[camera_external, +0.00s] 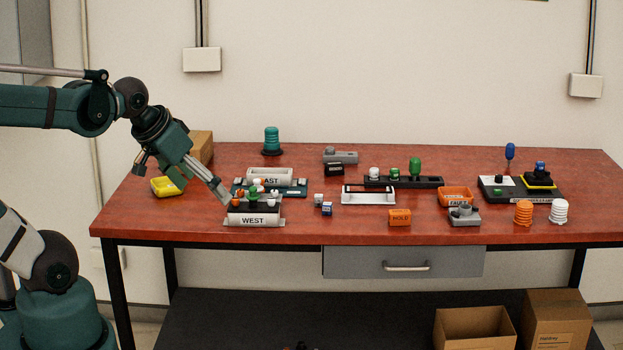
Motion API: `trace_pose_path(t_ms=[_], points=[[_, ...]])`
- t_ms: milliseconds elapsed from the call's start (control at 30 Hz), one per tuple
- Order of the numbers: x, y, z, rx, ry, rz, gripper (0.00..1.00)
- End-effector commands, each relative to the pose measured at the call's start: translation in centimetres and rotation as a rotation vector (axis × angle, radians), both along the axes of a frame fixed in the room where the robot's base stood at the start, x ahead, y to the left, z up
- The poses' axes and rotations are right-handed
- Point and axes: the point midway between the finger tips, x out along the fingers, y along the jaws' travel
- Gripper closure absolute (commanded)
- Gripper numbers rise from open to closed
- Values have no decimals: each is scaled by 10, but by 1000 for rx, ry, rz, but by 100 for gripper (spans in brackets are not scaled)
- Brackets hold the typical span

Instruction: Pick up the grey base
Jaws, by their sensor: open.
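Two grey bases show on the red-brown table in the external view. One grey base (347,158) lies at the back middle, with a round grey knob at its left end. Another grey base (462,220) sits near the front edge, right of the middle, with a raised round part on top. I cannot tell which one the task names. My gripper (226,199) is at the table's left side, pointing down and right, just beside the WEST tray (252,221). It is open and far from both grey bases. Its fingers are small and partly lost against the tray's parts.
A black block (334,170) sits in front of the rear grey base. A long black rail (433,183) lies to its right. An orange tray (455,196) stands close behind the front grey base, and an orange HOLD block (400,217) lies left of it. Bare table separates these.

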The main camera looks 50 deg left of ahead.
Motion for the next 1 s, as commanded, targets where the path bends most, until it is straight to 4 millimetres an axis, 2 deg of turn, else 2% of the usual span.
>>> trace_pose_path(t_ms=[267, 433, 1000], points=[[6, -1, 6, 7, 5, -11, 10], [21, -3, 22, 24, 18, -40, 10], [111, -17, 88, 113, 94, -206, 10]])
